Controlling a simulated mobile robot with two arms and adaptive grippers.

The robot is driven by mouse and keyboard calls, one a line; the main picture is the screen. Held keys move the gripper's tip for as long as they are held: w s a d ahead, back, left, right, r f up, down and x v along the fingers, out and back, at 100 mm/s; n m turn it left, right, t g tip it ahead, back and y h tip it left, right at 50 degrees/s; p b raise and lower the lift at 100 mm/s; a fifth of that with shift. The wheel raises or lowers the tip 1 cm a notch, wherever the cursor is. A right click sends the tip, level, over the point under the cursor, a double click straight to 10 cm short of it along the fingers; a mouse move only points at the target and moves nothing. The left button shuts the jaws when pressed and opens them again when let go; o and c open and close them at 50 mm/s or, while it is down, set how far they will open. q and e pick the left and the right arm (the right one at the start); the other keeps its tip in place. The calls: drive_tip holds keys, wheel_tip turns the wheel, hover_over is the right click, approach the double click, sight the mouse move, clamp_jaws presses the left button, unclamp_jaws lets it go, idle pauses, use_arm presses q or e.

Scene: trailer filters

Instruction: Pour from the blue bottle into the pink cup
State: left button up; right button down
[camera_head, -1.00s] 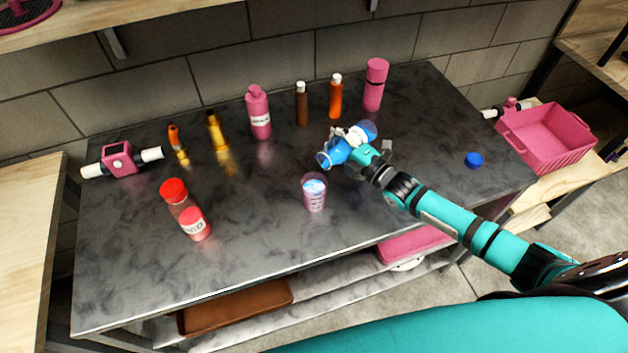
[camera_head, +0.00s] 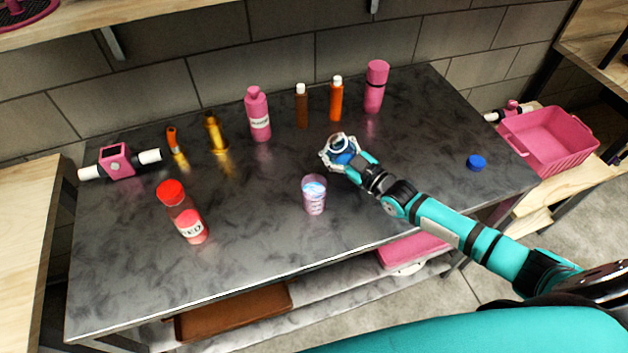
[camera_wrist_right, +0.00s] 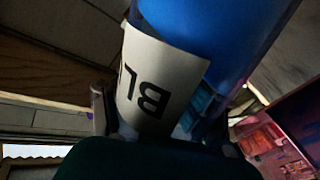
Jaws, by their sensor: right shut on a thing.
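My right gripper (camera_head: 341,153) is shut on the blue bottle (camera_head: 346,158), above the table behind and to the right of the pink cup. The bottle looks foreshortened in the head view, with its open mouth end towards the camera; its exact tilt is hard to tell. In the right wrist view the blue bottle (camera_wrist_right: 215,35) fills the upper middle, with a white label reading upside down. The pink cup (camera_head: 314,200) stands upright and apart from the bottle, with light blue showing inside. My left gripper is not in view.
A blue cap (camera_head: 476,162) lies at the table's right. A red-capped bottle (camera_head: 182,212) stands at left. A pink bottle (camera_head: 257,115), brown and orange bottles, and a pink flask (camera_head: 375,87) line the back. The grey table (camera_head: 250,225) is clear around the cup.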

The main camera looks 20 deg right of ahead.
drive_tip(key=r+m+p, duration=0.2)
drive_tip(key=r+m, duration=0.1)
drive_tip(key=r+m+p, duration=0.1)
drive_tip(key=m, duration=0.1)
drive_tip(key=shift+w+d+r, duration=0.2)
drive_tip(key=shift+d+r, duration=0.05)
drive_tip(key=shift+d, duration=0.05)
idle(0.4)
idle(0.5)
